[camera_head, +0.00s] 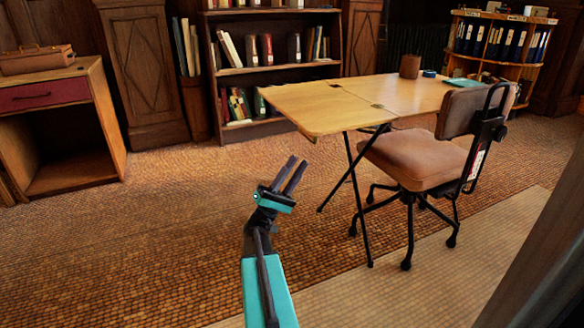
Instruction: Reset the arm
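My gripper (293,170) is in the lower middle of the head view, at the end of my teal and dark arm. Its two dark fingers point up and to the right, with a narrow gap between them. It looks open and nothing shows between the fingers. It appears over the carpet, to the left of the table legs, and touches nothing that I can see. The lower part of my arm runs out of the bottom of the picture.
A light wood folding table (330,108) stands ahead. A brown swivel chair (415,160) is at its right. A wooden cabinet (105,120) stands at left, and a bookcase (275,78) at the back. A dark edge fills the lower right. Carpet (150,240) at left is clear.

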